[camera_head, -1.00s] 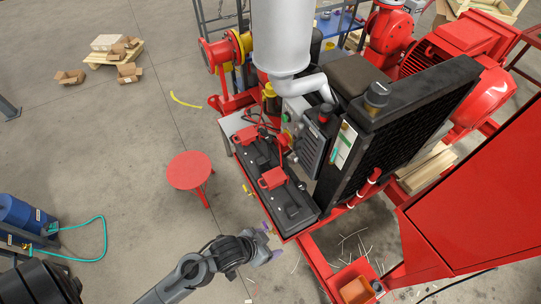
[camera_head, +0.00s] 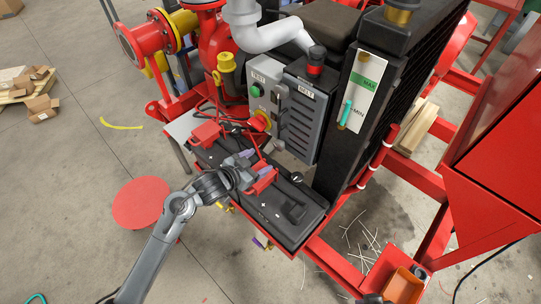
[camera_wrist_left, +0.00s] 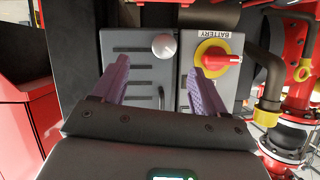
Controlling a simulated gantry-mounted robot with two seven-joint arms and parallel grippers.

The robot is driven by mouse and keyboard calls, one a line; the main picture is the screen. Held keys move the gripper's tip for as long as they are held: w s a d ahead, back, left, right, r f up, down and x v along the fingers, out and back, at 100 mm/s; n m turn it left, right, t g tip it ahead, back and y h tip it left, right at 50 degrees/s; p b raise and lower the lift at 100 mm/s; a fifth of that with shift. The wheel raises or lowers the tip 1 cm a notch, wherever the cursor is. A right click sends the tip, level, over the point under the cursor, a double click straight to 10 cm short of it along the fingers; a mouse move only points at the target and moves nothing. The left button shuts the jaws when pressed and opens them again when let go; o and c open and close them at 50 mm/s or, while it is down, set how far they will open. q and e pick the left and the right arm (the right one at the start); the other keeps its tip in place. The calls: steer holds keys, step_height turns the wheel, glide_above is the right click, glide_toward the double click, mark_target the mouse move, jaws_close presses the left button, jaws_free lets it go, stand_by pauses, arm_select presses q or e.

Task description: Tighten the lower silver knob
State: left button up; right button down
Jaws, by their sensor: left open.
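The lower silver knob (camera_wrist_left: 163,45) sits on the grey slotted belt cover in the left wrist view, round and pale. In the head view it shows as a small silver stub (camera_head: 279,146) low on the cover. My left gripper (camera_head: 256,163) is above the black battery, close in front of the knob. In the left wrist view its purple fingers (camera_wrist_left: 160,68) are open and empty, one on each side of the knob's line, apart from it. My right gripper is out of view.
A red and yellow battery switch (camera_wrist_left: 216,60) sits close beside the knob, behind one finger in the wrist view. The black battery (camera_head: 275,208) with red terminal covers lies below my gripper. A black radiator (camera_head: 385,110) stands at right. A red stool (camera_head: 141,202) is at left.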

mark_target(277, 146)
arm_select(q)
steer(key=shift+w+d+r, duration=0.15)
steer(key=shift+w+r, duration=0.1)
steer(key=shift+w, duration=0.4)
steer(key=b+x, duration=0.3)
steer(key=x, duration=0.7)
steer(key=shift+w+r, duration=0.1)
steer(key=shift+c, duration=0.5)
steer(key=c, duration=1)
steer(key=shift+o, duration=0.2)
